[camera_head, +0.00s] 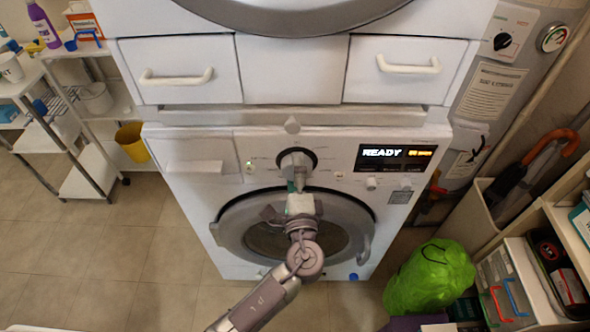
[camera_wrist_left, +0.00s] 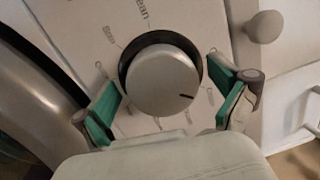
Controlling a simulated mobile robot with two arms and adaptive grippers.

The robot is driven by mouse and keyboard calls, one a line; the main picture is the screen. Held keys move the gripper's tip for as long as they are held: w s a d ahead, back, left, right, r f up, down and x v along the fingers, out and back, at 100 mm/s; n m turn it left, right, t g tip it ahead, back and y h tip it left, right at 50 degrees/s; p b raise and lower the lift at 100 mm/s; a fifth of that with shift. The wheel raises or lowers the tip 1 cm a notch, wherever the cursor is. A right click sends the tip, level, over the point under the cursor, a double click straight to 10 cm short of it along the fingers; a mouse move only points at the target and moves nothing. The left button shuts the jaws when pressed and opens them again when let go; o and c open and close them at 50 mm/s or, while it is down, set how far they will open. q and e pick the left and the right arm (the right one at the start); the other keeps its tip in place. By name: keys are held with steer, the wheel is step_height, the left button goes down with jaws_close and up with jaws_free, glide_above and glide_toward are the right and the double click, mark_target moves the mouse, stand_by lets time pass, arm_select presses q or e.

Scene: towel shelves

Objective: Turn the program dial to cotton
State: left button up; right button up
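The program dial (camera_head: 296,160) is a round silver knob with a dark ring, on the white washer's control panel (camera_head: 200,150). In the left wrist view the dial (camera_wrist_left: 160,82) has a black pointer mark toward the lower right. Printed labels surround it; one partly reads "ean", and I cannot make out cotton. My left gripper (camera_head: 297,184) is at the dial from below. In the wrist view its green-padded fingers (camera_wrist_left: 168,103) are open on either side of the knob, with small gaps visible. My right gripper is not in view.
The display (camera_head: 396,157) reads "READY". The round washer door (camera_head: 228,232) is below the dial, behind my arm. White drawers (camera_head: 185,70) are above. A knob (camera_wrist_left: 264,27) is close to the right finger in the wrist view. A green bag (camera_head: 430,278) stands on the floor.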

arm_select(q)
steer(key=s+d+f, duration=0.1)
steer(key=s, duration=1.1)
steer(key=shift+w+d, duration=0.1)
steer(key=a+f+g, duration=0.2)
steer(key=f+g, duration=0.1)
steer(key=f, duration=0.6)
steer(key=a+f+g, duration=0.2)
steer(key=f, duration=0.7)
steer(key=s+a+f+n+g, duration=0.2)
steer(key=s+a+f+g, duration=0.15)
steer(key=f, duration=0.55)
steer(key=s+a+f+n+g, duration=0.1)
steer(key=s+a+f+g, duration=0.2)
steer(key=f, duration=0.5)
steer(key=s+a+f+n+g, duration=0.2)
steer(key=s+a+f+n, duration=0.2)
steer(key=s, duration=0.5)
steer(key=s+a+f+n+g+h, duration=0.1)
steer(key=s+a+f+n+g, duration=0.1)
steer(key=s+a+f+n, duration=0.2)
steer(key=s+a+f+n+g+h, duration=0.1)
steer(key=s+a+f+n, duration=0.3)
steer(key=s, duration=0.9)
step_height(320, 180, down, 4)
steer(key=shift+s+a+f+n+g, duration=0.15)
steer(key=shift+s+a+n+g, duration=0.2)
steer(key=shift+a+g, duration=0.45)
steer(key=shift+a, duration=0.1)
